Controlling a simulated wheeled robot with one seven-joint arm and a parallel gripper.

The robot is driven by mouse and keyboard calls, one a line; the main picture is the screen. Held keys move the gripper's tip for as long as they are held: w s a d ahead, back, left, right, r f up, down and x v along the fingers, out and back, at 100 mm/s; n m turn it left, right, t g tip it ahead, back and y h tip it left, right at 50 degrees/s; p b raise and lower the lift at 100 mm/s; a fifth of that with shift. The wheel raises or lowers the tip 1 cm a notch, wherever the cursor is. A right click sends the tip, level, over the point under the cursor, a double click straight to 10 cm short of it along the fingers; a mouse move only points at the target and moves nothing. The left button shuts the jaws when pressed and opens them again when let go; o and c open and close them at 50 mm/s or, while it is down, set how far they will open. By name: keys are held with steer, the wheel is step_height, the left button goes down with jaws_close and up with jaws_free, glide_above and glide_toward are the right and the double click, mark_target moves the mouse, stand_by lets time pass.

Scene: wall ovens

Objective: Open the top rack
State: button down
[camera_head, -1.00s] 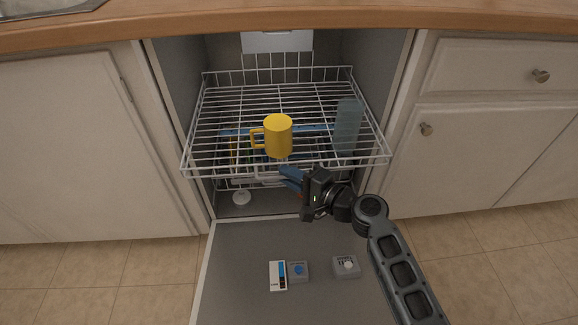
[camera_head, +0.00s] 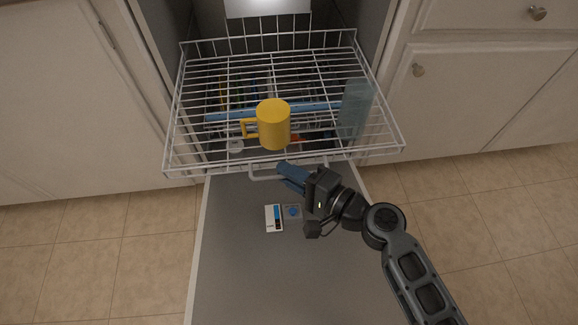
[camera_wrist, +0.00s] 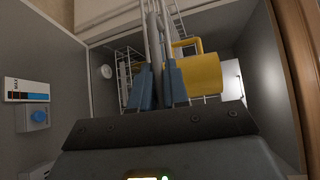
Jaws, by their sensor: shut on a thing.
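The top rack (camera_head: 200,161) is a white wire rack slid well out of the dishwasher, over the lowered door. A yellow mug (camera_head: 274,124) and a translucent blue-grey cup (camera_head: 354,108) stand on it. My gripper (camera_head: 283,169) is at the rack's front edge, shut on the rack's front handle (camera_head: 262,176).
The open dishwasher door (camera_head: 245,270) lies flat below the rack, with a detergent label (camera_head: 273,218) and a blue-capped dispenser (camera_head: 292,212) on it. Cabinets (camera_head: 480,100) stand on both sides. Tiled floor (camera_head: 100,270) is clear to the left.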

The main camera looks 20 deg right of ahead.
steer(key=c, duration=1.3)
jaws_free()
steer(key=shift+o, duration=0.2)
steer(key=v, duration=0.7)
steer(key=shift+s+d, duration=0.2)
steer(key=shift+s, duration=0.2)
